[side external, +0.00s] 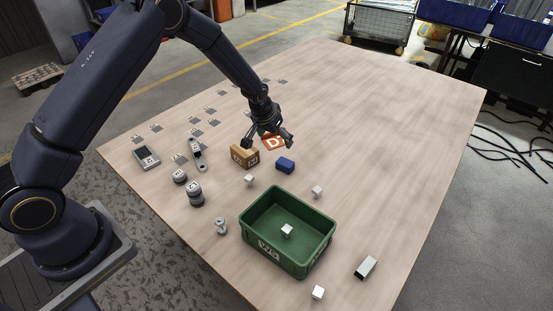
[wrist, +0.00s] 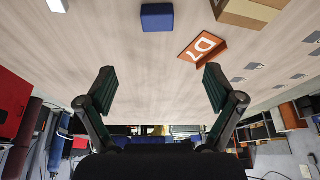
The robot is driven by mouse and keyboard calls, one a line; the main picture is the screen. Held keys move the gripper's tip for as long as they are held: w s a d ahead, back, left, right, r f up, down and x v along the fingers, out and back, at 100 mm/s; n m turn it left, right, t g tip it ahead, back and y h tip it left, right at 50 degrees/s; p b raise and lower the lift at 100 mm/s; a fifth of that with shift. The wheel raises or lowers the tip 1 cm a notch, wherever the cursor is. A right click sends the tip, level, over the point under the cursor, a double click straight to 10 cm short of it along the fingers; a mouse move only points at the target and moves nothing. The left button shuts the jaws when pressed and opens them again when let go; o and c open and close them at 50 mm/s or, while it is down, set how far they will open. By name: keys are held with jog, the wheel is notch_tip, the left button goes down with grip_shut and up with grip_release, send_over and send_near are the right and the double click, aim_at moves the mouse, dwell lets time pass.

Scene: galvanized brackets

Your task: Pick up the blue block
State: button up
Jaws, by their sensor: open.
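The blue block (side external: 285,165) lies on the wooden table, right of my gripper in the side external view. It also shows at the top middle of the wrist view (wrist: 157,17), ahead of the fingertips and apart from them. My gripper (side external: 268,143) is open and empty, above the table close to an orange sign marked D (side external: 273,142). In the wrist view my gripper (wrist: 158,92) has its two fingers spread wide with nothing between them. Nothing hides the block.
A cardboard box (side external: 245,156) stands near my gripper. A green bin (side external: 288,232) holding a white cube (side external: 287,230) stands in front. Small metal parts and white cubes lie around, including a square metal tube (side external: 366,267). The table's far right side is clear.

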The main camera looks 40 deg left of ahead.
send_near(285, 162)
jog(key=x, duration=0.4)
jog(key=shift+w+a+f, duration=0.2)
jog(key=shift+w+f, duration=0.05)
jog(key=shift+f, duration=0.05)
jog(key=shift+x, duration=2.8)
jog(key=shift+s+d, duration=0.1)
jog(key=shift+d, duration=0.1)
jog(key=shift+c, duration=0.3)
jog(key=c, duration=1.3)
jog(key=shift+r, duration=0.1)
